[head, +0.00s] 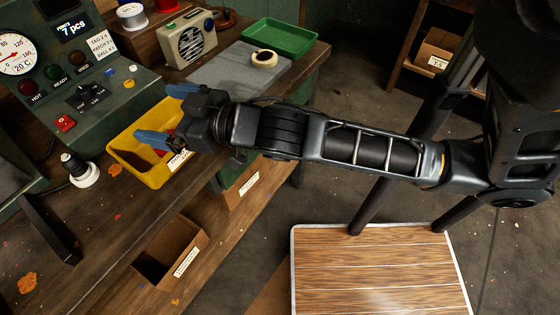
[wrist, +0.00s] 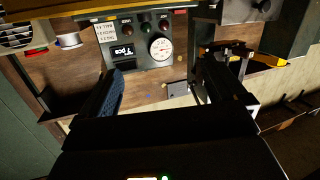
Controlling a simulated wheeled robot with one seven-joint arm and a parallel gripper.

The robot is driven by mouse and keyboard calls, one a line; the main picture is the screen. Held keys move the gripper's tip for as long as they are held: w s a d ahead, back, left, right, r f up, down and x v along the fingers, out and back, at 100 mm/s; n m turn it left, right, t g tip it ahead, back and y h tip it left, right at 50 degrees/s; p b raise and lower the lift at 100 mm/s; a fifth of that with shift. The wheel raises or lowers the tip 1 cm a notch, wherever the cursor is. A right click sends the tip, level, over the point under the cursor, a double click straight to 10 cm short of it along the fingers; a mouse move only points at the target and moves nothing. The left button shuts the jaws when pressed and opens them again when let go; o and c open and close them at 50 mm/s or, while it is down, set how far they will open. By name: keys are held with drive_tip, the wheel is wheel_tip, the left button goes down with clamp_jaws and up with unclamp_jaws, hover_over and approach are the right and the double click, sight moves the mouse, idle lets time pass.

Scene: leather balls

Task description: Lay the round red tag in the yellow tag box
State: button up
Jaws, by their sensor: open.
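The yellow tag box (head: 128,157) stands on the wooden bench at the left of the head view, with a white label on its near side. My gripper (head: 166,114) is over the box, its two blue fingers spread apart and nothing seen between them. The fingers also show spread in the wrist view (wrist: 165,76). My gripper hides part of the box's inside.
A green control panel (head: 88,88) with a gauge stands behind the box. A black-handled stamp (head: 80,170) is left of it. A radio (head: 188,40), green tray (head: 280,38) and tape roll (head: 264,58) lie farther back. A cardboard bin (head: 170,252) is below the bench edge.

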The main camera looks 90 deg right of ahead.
drive_tip(key=s+a+f+n+y, duration=0.1)
drive_tip(key=s+a+y, duration=0.1)
drive_tip(key=s+a, duration=0.6)
drive_tip(key=s+a+f+n+g+y, duration=0.1)
drive_tip(key=s+a+f+y, duration=0.1)
drive_tip(key=s+a, duration=0.6)
drive_tip(key=s+y, duration=0.1)
drive_tip(key=s, duration=0.2)
drive_tip(key=shift+s, duration=0.1)
idle(1.2)
